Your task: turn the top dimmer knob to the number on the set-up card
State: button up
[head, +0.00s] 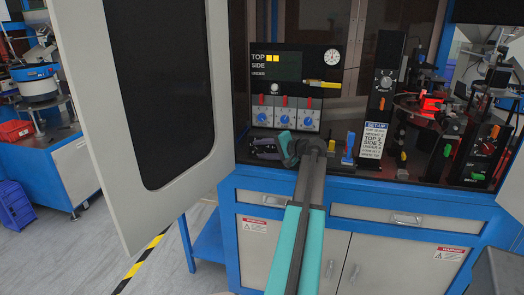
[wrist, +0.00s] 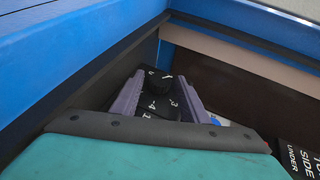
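In the wrist view a black round knob (wrist: 156,82) stands on a black plate with white numbers, 3 and 4 among them. No label on it shows; I cannot tell its setting. My gripper (wrist: 161,79) has its two grey-purple fingers on either side of the knob, with a gap between them; contact is not clear. In the head view my gripper (head: 263,149) points left at the cabinet's left side, low under the panel, and the knob cannot be made out. The white set-up card (head: 373,141) stands at right; its small text seems to read TOP 3, SIDE 2.
A black panel (head: 315,66) marked TOP, SIDE, UNDER stands above three blue dials (head: 284,118). An open cabinet door (head: 95,60) is at left. Coloured parts (head: 348,148) and a black post (head: 385,75) stand right of my arm. A blue cabinet frame (wrist: 70,50) hems in the gripper.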

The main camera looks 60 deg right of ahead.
jog(key=shift+s, duration=0.1)
dwell(0.3)
jog(key=b+v, duration=0.1)
jog(key=v, duration=1.2)
jog(key=shift+s+b, duration=0.25)
jog(key=shift+b, duration=0.05)
jog(key=shift+a+r, duration=0.15)
jog(key=shift+r, duration=0.05)
